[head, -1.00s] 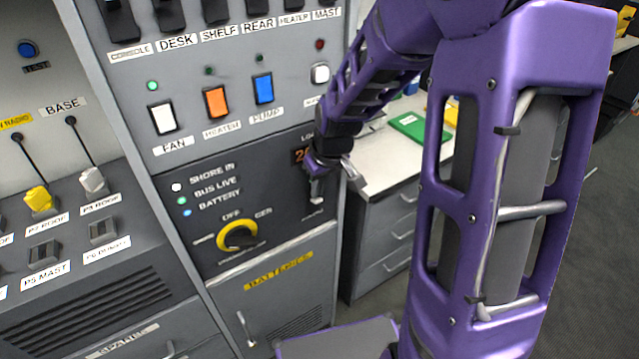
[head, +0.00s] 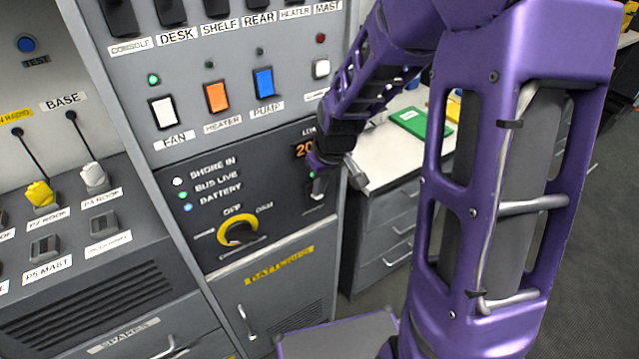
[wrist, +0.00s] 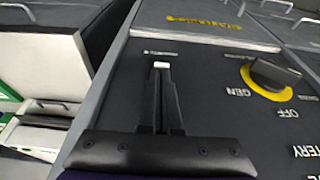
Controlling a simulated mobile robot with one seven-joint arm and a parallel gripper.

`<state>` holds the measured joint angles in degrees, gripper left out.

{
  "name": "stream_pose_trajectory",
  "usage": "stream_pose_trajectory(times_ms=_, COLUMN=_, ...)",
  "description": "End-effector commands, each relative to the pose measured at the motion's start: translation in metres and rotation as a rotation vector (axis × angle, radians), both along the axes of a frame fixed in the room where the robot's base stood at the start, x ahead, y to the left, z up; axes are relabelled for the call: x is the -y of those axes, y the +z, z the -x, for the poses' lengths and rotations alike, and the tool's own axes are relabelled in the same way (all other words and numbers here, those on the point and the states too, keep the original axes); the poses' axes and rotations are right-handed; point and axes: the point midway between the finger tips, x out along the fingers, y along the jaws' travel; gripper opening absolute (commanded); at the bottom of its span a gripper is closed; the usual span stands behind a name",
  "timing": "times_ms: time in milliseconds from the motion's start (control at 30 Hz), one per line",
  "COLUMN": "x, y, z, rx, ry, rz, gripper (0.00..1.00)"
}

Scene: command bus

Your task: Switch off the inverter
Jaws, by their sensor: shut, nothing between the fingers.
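A small switch (wrist: 161,66) with a white end shows in the wrist view, in a dark slot beneath a small label I cannot read. My gripper (wrist: 163,90) is shut and empty, its dark fingers lying over the slot and hiding most of the switch. I cannot tell whether they touch it or which way it is set. In the head view my gripper (head: 318,187) is at the right edge of the dark power panel (head: 277,200), below a partly hidden orange display (head: 304,149).
A yellow-ringed rotary knob (head: 238,232) is left of my gripper; it also shows in the wrist view (wrist: 272,75). Lit status lamps (head: 183,195) and white, orange and blue rockers (head: 217,97) are nearby. A drawer unit with a light worktop (head: 385,163) stands right of the panel.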

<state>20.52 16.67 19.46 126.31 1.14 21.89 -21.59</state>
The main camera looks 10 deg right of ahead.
Motion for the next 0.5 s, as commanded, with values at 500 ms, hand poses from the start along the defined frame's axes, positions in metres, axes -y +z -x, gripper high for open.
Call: stream_pose_trajectory(times_ms=500, x=0.005, y=-0.017, z=0.017, rx=-0.003, ry=-0.001, rz=0.0, gripper=0.0)
